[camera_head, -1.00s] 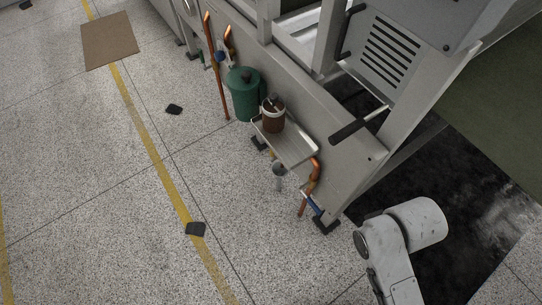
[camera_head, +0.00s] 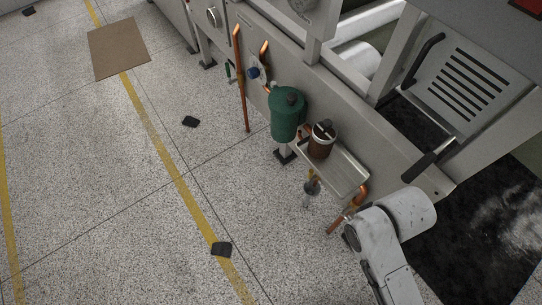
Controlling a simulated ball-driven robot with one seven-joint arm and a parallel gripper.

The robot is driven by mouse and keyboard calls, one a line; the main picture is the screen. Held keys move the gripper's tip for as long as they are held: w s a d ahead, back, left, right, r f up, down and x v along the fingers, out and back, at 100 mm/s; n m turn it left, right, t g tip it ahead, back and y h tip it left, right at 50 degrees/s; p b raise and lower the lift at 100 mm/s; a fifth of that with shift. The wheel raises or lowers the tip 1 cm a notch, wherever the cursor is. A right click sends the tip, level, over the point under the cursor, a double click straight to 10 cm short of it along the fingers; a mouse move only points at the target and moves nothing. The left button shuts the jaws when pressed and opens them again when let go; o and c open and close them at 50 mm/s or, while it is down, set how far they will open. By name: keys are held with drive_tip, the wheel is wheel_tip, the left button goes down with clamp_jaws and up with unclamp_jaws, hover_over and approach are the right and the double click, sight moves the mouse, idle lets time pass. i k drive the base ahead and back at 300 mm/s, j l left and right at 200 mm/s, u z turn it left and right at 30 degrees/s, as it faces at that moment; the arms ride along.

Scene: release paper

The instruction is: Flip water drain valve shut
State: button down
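I cannot tell which fitting is the water drain valve. A copper pipe (camera_head: 361,195) bends down at the lower right end of the machine, and my arm covers the area beside its lower end. A small brass and grey fitting (camera_head: 311,186) hangs under the metal tray. A blue round part (camera_head: 253,72) sits by a second copper pipe (camera_head: 240,85) farther up, with a small green lever (camera_head: 228,70) left of it. My pale arm is at the lower right, in front of the machine; my gripper itself does not show.
A green canister (camera_head: 287,118) and a brown pot (camera_head: 321,142) stand along the machine side, the pot on the metal tray (camera_head: 345,170). A black-handled bar (camera_head: 428,164) sticks out above my arm. The speckled floor at left is open, with a brown mat (camera_head: 118,48) and small dark pads.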

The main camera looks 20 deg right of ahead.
sight(311, 177)
drive_tip(key=i+j+u, duration=0.1)
drive_tip(key=i+j, duration=0.2)
drive_tip(key=i, duration=0.2)
drive_tip(key=i+j+u, duration=0.1)
drive_tip(key=i+j, duration=0.15)
drive_tip(key=i, duration=0.25)
